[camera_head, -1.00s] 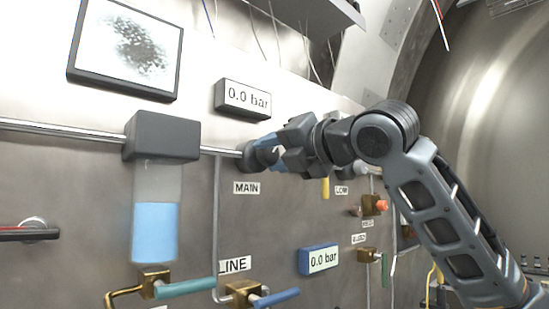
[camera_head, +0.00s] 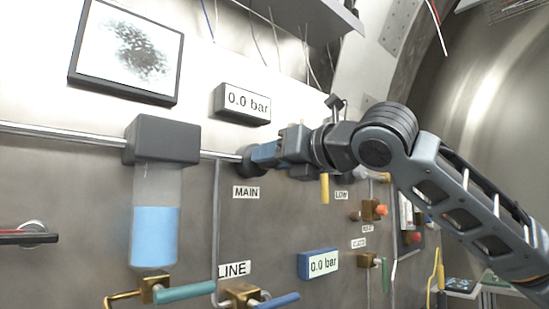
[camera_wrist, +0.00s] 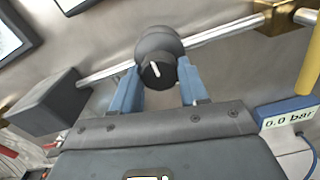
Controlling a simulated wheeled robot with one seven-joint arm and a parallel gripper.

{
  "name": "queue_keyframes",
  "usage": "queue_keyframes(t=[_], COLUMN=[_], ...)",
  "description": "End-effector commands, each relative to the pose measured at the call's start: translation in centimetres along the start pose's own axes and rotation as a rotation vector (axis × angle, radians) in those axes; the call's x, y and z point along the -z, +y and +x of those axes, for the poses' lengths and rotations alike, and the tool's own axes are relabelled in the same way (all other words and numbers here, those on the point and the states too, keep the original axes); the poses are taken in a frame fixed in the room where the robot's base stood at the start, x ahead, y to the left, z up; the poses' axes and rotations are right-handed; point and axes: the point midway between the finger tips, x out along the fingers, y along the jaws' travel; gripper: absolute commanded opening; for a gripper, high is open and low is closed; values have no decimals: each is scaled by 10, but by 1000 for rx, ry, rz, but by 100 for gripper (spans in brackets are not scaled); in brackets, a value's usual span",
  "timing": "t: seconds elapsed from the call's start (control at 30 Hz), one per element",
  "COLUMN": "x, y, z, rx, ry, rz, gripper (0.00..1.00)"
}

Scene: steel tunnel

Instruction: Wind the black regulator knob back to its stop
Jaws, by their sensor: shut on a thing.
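The black regulator knob (camera_wrist: 158,72) sits on the pipe above the MAIN label, with a white pointer mark on its face. It also shows in the head view (camera_head: 246,159), partly hidden by my gripper. My gripper (camera_head: 262,155) reaches it from the right. In the wrist view its two blue fingers (camera_wrist: 160,82) stand on either side of the knob and are shut on it. The white mark points up and slightly left in the wrist view. The grey display (camera_head: 247,102) above reads 0.0 bar.
A grey block with a blue-filled cylinder (camera_head: 155,235) hangs on the pipe to the left. Below are a green-handled valve (camera_head: 184,291) and a blue-handled valve (camera_head: 274,299). A blue display (camera_head: 318,262) reads 0.0 bar. A yellow handle (camera_head: 325,188) hangs below my wrist.

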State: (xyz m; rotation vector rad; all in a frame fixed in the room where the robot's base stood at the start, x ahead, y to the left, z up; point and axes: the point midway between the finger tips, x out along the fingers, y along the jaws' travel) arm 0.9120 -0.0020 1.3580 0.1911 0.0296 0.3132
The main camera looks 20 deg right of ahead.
Motion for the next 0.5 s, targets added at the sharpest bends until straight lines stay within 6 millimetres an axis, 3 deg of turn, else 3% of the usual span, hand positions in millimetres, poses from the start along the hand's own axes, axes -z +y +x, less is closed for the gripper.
queue_keyframes(t=[0.43, 0.47, 0.5], x=[4, 4, 4], y=[0, 0, 0], z=[0, 0, 0], rx=[1, 1, 1], ry=[8, 8, 8], rz=[-11, -11, -11], gripper=[13, 45, 49])
